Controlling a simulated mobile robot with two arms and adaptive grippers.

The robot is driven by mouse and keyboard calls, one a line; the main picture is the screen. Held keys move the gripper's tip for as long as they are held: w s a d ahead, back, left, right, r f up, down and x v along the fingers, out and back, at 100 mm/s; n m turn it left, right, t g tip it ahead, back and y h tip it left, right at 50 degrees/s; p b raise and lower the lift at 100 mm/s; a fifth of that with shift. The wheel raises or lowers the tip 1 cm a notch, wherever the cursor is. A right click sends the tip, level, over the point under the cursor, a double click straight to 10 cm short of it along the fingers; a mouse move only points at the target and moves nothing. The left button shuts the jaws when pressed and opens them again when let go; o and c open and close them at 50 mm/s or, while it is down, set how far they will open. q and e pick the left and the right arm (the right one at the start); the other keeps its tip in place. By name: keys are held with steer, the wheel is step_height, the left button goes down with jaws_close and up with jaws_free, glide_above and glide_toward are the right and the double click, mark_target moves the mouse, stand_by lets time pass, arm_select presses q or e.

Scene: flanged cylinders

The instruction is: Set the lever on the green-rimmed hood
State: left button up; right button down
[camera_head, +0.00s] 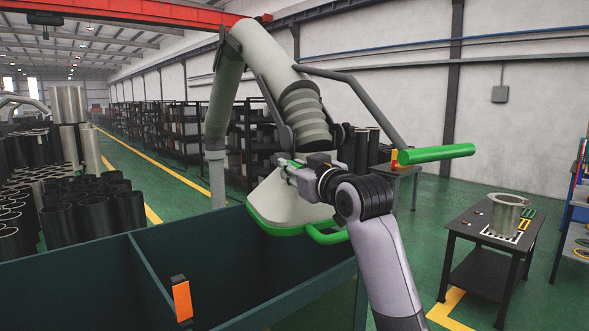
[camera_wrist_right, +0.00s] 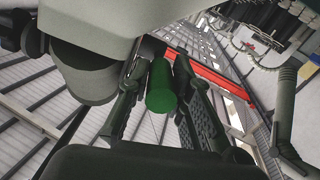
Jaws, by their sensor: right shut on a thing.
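The hood (camera_head: 287,203) is pale grey with a green rim and hangs from a jointed extraction arm, above a dark teal bin. My right gripper (camera_head: 291,171) reaches in from the right at the hood's upper part. It is shut on the lever, whose green end (camera_wrist_right: 161,86) shows as a cylinder between the two fingers in the right wrist view. In the head view the gripper mostly hides the lever. A green loop handle (camera_head: 327,236) sits at the hood's lower right rim. My left gripper is not in view.
A long green grip (camera_head: 436,154) on a grey rod sticks out to the right of the hood. The teal bin (camera_head: 95,262) has a divider with an orange block (camera_head: 182,300). A dark table (camera_head: 465,225) with a flanged cylinder (camera_head: 507,215) stands right. Dark cylinders (camera_head: 88,212) stand left.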

steer(key=shift+r, duration=0.15)
stand_by(0.4)
steer(key=shift+w+r+g+h, duration=0.1)
steer(key=shift+r+g+h, duration=0.5)
steer(key=shift+r+g, duration=0.65)
steer(key=shift+w+a+r+g+h, duration=0.15)
steer(key=shift+w+r+g+h, duration=0.15)
steer(key=shift+r+g, duration=0.45)
steer(key=shift+w+a+r+g+h, duration=0.15)
steer(key=shift+r+g+h, duration=0.25)
steer(key=shift+g, duration=0.7)
steer(key=shift+w, duration=0.1)
